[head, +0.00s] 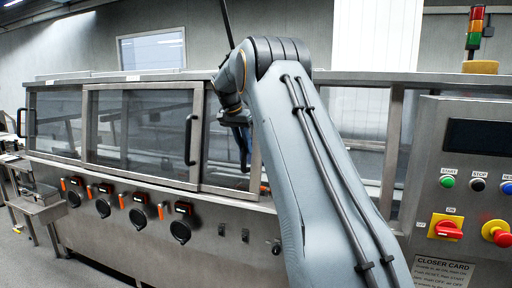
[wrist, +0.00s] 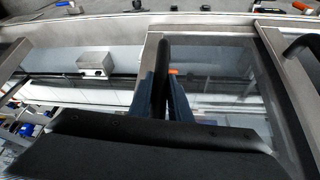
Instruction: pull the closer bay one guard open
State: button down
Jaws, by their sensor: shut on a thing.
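The closer bay is a long steel cabinet with glazed guards. My gripper (head: 243,143) is at its front, right of the framed middle guard (head: 140,88), partly behind my own arm. In the wrist view my gripper (wrist: 166,100) has its two dark blue fingers shut on a black upright bar handle (wrist: 162,55). The handle stands beside a steel guard frame post (wrist: 147,65), with glass (wrist: 215,75) to its right. The lower part of the handle is hidden between the fingers. I cannot read which guard carries the number one.
Another black handle (head: 190,138) is on the middle guard, left of my gripper. Knobs with orange tags (head: 140,217) line the front below. A control panel (head: 468,180) with buttons, a "CLOSER CARD" plate and a light tower (head: 475,28) stands right. A steel box (wrist: 95,63) shows inside.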

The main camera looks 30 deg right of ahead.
jog(key=shift+w+a, duration=0.2)
jog(key=shift+a, duration=0.05)
jog(key=shift+s+d, duration=0.1)
jog(key=c, duration=1.6)
grip_release()
jog(key=shift+d, duration=0.15)
jog(key=shift+c, duration=0.2)
jog(key=b+v, duration=0.2)
jog(key=v, duration=0.6)
jog(key=shift+d, duration=0.1)
